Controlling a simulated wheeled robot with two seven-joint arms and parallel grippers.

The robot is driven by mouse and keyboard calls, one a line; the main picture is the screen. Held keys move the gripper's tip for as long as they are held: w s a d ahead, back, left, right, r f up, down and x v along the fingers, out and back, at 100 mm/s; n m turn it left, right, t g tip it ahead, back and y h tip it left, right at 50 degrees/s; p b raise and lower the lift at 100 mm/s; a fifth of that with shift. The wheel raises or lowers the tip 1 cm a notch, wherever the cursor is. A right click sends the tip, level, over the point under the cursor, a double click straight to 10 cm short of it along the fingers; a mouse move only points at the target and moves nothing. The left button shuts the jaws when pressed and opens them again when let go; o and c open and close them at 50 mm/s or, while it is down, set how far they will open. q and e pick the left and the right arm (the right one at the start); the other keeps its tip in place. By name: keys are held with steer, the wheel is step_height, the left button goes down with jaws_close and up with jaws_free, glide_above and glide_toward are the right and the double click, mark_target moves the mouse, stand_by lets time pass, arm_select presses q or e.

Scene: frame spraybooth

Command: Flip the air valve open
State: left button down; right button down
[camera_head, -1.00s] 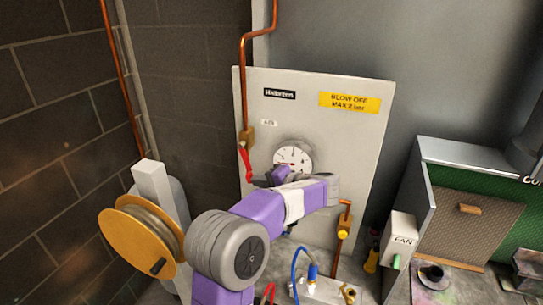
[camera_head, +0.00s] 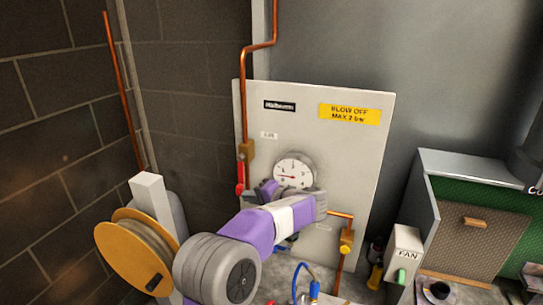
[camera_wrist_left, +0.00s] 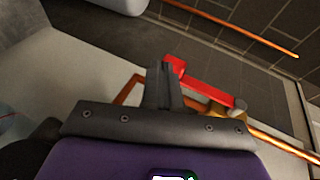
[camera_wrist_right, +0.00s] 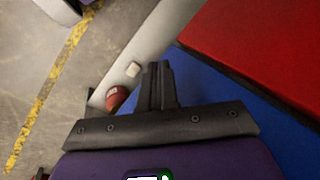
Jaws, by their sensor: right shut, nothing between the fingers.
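The air valve has a brass body (camera_head: 247,150) on the copper pipe at the panel's left edge, with a red lever (camera_head: 240,188) below it. In the left wrist view the red lever (camera_wrist_left: 208,86) runs from the brass body to beside my left fingertips. My left gripper (camera_wrist_left: 163,72) looks shut, its fingertips close to the lever's free end; I cannot tell whether they touch. In the head view my left gripper (camera_head: 254,192) is just right of the lever, partly hidden by its wrist. My right gripper (camera_wrist_right: 158,72) is shut and empty, away from the valve.
A pressure gauge (camera_head: 294,172) sits right of the valve on the pale panel (camera_head: 350,155). A yellow hose reel (camera_head: 134,258) stands left of my arm. A fan switch box (camera_head: 404,245) stands right. My right wrist is over a blue surface (camera_wrist_right: 225,75).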

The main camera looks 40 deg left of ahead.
arm_select(q)
steer(key=shift+s+a, duration=0.1)
steer(key=shift+s, duration=0.05)
steer(key=v, duration=0.7)
steer(key=shift+d+p, duration=0.3)
steer(key=shift+d, duration=0.1)
steer(key=shift+r, duration=0.15)
